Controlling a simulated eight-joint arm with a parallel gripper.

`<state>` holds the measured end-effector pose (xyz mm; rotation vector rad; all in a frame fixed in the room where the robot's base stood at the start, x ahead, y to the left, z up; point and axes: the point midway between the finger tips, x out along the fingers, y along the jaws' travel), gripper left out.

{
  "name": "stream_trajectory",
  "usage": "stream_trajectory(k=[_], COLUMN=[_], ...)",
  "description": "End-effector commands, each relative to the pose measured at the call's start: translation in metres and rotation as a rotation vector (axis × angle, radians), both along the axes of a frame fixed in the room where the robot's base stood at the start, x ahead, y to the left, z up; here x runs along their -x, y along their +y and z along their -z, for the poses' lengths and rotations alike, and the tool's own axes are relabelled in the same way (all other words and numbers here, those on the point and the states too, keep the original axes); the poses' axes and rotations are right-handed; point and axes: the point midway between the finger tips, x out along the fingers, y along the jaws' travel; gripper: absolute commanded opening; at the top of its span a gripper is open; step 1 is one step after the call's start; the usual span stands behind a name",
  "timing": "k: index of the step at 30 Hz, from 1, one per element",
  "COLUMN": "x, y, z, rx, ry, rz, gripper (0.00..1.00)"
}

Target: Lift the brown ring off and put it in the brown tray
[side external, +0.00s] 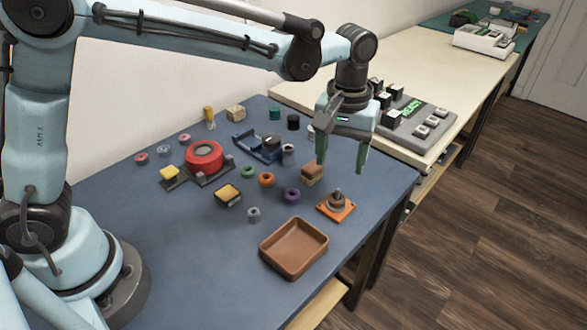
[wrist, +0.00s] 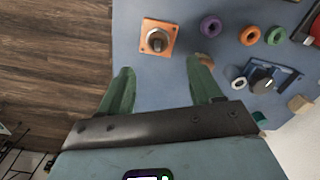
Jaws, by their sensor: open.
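The brown ring (side external: 337,203) sits around a grey peg on an orange square plate (side external: 325,209), near the right edge of the blue bench top. In the wrist view the orange plate (wrist: 146,48) is near the top, with the brown ring (wrist: 152,47) partly hidden by the peg seen from above. My gripper (side external: 342,162) is open and empty, pointing down above the bench, higher than the peg. In the wrist view my gripper (wrist: 160,72) has its fingers spread below the plate. The brown tray (side external: 293,248) is empty, in front of the plate at the bench's near edge.
A brown block (side external: 312,174), a purple ring (side external: 292,195), an orange ring (side external: 267,179) and a green ring (side external: 248,172) lie left of the plate. A red spool (side external: 204,156) stands farther left. A keypad panel (side external: 412,125) is on the pale table behind.

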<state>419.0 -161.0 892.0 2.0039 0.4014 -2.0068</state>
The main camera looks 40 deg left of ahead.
Motion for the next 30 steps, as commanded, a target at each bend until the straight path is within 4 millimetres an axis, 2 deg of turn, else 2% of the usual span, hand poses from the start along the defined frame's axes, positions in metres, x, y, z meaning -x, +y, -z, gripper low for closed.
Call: stream_trajectory(k=[1,6,14,22,30], x=[-0.001,-0.001,-0.002,-0.005,-0.004], y=[0.000,0.000,-0.001,-0.003,-0.003], z=[0.010,0.032,0.049,0.085,0.093], rx=[0.000,0.001,0.001,0.001,0.000], ry=[0.000,-0.001,-0.001,-0.001,-0.002], rz=[0.000,0.001,0.001,0.001,0.002], gripper=[0.64,0.64,0.64,0.64,0.64])
